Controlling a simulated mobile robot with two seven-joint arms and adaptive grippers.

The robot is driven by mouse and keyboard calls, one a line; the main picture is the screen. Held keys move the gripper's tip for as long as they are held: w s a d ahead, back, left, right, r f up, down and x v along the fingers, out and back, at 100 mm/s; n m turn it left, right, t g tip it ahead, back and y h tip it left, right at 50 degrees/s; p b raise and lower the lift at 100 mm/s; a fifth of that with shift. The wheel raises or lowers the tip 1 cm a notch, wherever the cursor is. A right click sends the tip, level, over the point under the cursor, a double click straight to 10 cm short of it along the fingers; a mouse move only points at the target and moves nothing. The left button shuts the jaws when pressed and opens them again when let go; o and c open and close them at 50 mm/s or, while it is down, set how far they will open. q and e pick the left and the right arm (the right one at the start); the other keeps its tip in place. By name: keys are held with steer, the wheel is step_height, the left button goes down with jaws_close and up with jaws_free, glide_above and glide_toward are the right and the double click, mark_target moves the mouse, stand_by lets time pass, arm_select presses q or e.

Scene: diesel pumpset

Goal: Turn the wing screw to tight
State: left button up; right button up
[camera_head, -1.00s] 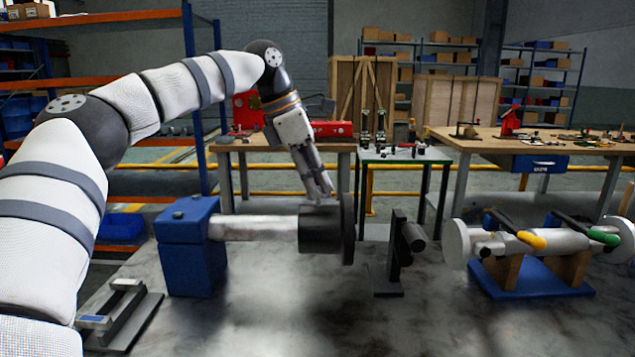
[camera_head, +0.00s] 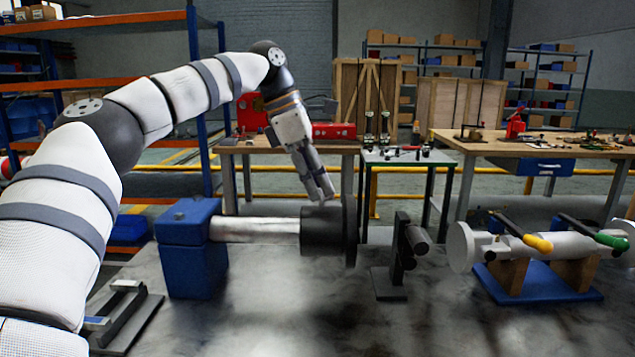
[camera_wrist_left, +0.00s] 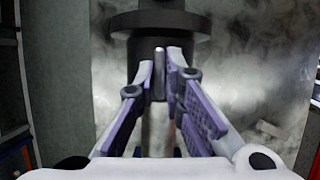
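The wing screw (camera_wrist_left: 159,72) shows in the left wrist view as a small grey upright piece between my fingertips, in front of the black hub. In the head view it is hidden by my fingers. My left gripper (camera_head: 321,194) points down at the top of the black hub (camera_head: 322,238) at the end of a silver shaft. In the left wrist view my left gripper (camera_wrist_left: 159,62) has a finger close against each side of the grey piece and looks shut on it. My right gripper is not in view.
A blue block (camera_head: 188,262) carries the shaft's left end. A black stand (camera_head: 400,262) is to the right of the hub. A silver pipe piece with yellow and green handles rests on a blue base (camera_head: 540,283). A grey fixture (camera_head: 125,318) lies at front left. The front middle is clear.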

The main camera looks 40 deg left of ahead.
arm_select(q)
steer(key=shift+o, duration=1.4)
steer(key=v, duration=1.2)
steer(key=shift+d, duration=0.1)
